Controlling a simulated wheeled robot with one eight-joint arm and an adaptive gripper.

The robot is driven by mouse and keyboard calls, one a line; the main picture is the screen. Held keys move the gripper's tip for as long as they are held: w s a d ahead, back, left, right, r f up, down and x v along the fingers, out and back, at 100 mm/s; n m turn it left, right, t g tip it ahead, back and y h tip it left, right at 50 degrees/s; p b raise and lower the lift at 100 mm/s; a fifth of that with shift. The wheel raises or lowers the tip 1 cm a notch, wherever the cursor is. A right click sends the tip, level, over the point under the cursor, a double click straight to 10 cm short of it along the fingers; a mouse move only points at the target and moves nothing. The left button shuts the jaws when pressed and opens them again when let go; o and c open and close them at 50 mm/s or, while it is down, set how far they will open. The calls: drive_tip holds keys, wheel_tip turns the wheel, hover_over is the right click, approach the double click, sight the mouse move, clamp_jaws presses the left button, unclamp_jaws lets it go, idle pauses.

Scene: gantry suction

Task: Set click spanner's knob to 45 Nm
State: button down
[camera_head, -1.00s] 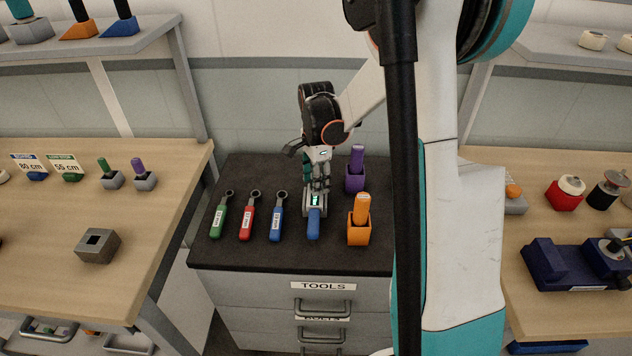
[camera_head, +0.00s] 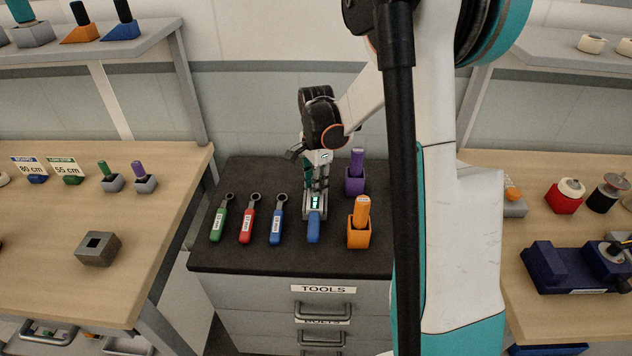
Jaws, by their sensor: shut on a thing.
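The click spanner lies on the dark top of the tool cabinet, with a blue handle (camera_head: 314,229) toward the front and a small lit green display (camera_head: 315,202) in a grey body. My gripper (camera_head: 317,187) points down at the far end of that grey body, just behind the display. Its fingers are close together and shut on what seems to be the spanner's knob. The knob is hidden by the fingers, and the digits on the display are too small to read.
Green (camera_head: 218,220), red (camera_head: 248,220) and blue (camera_head: 277,220) spanners lie in a row to the left. An orange holder (camera_head: 359,237) and a purple holder (camera_head: 355,183) stand close on the right. The front of the cabinet top is clear.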

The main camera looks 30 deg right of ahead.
drive_tip(key=n, duration=0.6)
drive_tip(key=shift+p, duration=0.35)
drive_tip(key=n, duration=0.5)
drive_tip(key=shift+w+n, duration=0.1)
drive_tip(key=shift+n, duration=0.2)
drive_tip(key=n, duration=0.5)
drive_tip(key=shift+p, duration=0.4)
drive_tip(key=n, duration=0.6)
drive_tip(key=shift+a, duration=0.1)
drive_tip(key=c, duration=1.3)
unclamp_jaws()
drive_tip(key=shift+c, duration=0.2)
